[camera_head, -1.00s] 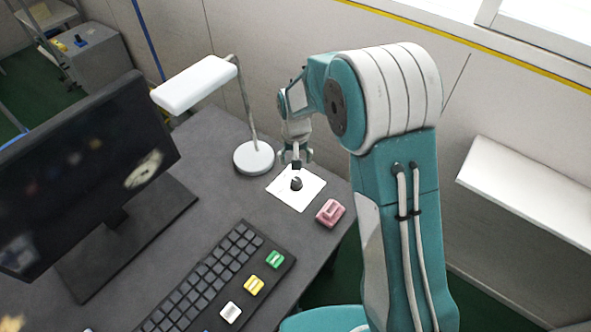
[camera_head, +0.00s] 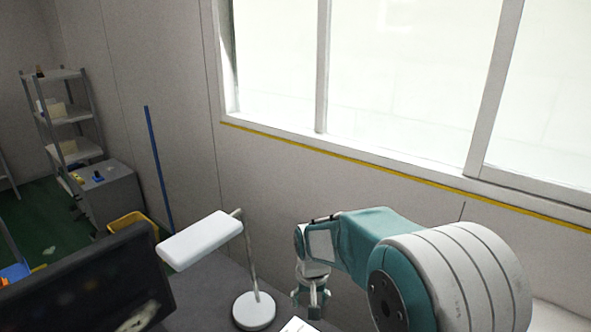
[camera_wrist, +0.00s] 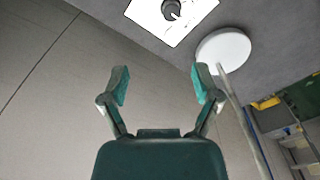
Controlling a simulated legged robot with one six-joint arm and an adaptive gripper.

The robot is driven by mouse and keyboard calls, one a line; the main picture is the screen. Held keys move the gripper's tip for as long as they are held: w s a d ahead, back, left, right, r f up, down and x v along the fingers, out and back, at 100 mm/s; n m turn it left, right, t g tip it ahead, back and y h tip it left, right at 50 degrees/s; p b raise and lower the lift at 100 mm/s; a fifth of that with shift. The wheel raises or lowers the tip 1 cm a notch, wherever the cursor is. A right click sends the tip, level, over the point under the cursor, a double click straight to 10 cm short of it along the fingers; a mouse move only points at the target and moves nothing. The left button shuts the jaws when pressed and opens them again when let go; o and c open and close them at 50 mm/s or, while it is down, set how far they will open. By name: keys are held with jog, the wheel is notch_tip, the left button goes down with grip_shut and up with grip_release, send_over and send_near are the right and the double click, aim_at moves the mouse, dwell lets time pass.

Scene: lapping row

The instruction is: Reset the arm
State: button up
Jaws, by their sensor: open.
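My gripper (camera_wrist: 162,88) is open and empty in the wrist view, its two fingers spread apart. In the head view it shows small (camera_head: 311,300), hanging from my folded arm, to the right of the desk lamp's base. In the wrist view a small dark round object (camera_wrist: 171,8) sits on a white square sheet (camera_wrist: 150,21) on the grey desk, beyond the fingertips and apart from them. Only a corner of the white sheet (camera_head: 297,326) shows at the bottom edge of the head view.
The desk lamp (camera_head: 254,310) has a white head (camera_head: 200,240) and stands left of my gripper. A dark monitor (camera_head: 90,290) is at lower left. The wall and window (camera_head: 410,80) are behind my arm. A shelf (camera_head: 70,120) and grey cabinet (camera_head: 110,192) stand far left.

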jog(key=s+d+r+t, duration=0.1)
jog(key=s+d+r, duration=0.3)
jog(key=s, duration=0.4)
jog(key=s+d+r+t, duration=0.2)
jog(key=s+d+r, duration=0.2)
jog(key=s+r, duration=0.2)
jog(key=s+d+r+t, duration=0.1)
jog(key=s+d+r, duration=0.3)
jog(key=s, duration=0.6)
jog(key=shift+r+m+t, duration=0.3)
jog(key=shift+r+t, duration=0.1)
jog(key=shift+r, duration=0.55)
jog(key=shift+w, duration=0.1)
